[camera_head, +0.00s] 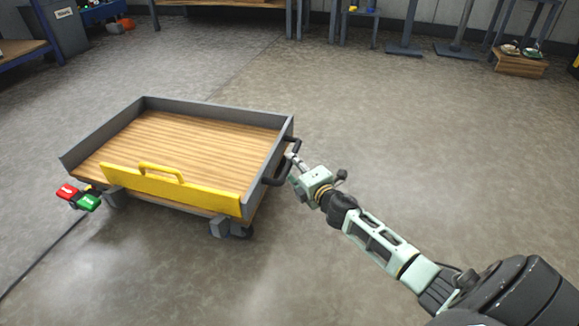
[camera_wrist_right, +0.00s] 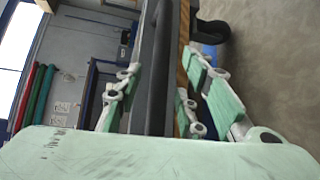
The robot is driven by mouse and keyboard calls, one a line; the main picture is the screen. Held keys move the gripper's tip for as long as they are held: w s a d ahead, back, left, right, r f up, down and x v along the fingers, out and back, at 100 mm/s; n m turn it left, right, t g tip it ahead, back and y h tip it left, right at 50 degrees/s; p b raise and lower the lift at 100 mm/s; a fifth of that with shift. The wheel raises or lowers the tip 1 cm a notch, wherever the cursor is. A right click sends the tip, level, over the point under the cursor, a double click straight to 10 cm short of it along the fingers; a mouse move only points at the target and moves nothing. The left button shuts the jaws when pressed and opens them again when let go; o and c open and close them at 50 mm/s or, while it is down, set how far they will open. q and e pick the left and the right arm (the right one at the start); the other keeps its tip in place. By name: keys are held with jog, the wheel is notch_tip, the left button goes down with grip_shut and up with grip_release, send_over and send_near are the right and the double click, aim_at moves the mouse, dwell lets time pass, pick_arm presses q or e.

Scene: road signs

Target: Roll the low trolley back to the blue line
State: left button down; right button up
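The low trolley (camera_head: 190,144) has a wooden deck, grey side walls and a yellow front panel with a yellow handle. It stands left of centre in the head view. A black handle (camera_head: 289,160) sticks out from its right end. My right gripper (camera_head: 291,161) is at this handle. No blue line shows in the head view. My left gripper is out of view.
A red and green block (camera_head: 79,197) is beside the trolley's front left corner, with a dark cable or line on the floor below it. A wooden box (camera_head: 520,65) stands at the back right. Benches and stands line the back. The floor right of the trolley is mostly clear.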

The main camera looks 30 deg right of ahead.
jog(key=shift+w+d+f+b, duration=0.15)
jog(key=shift+w+b, duration=0.15)
jog(key=shift+w, duration=0.5)
jog(key=shift+w+d+f+b, duration=0.1)
jog(key=shift+w+b, duration=0.15)
jog(key=shift+w, duration=0.55)
grip_shut()
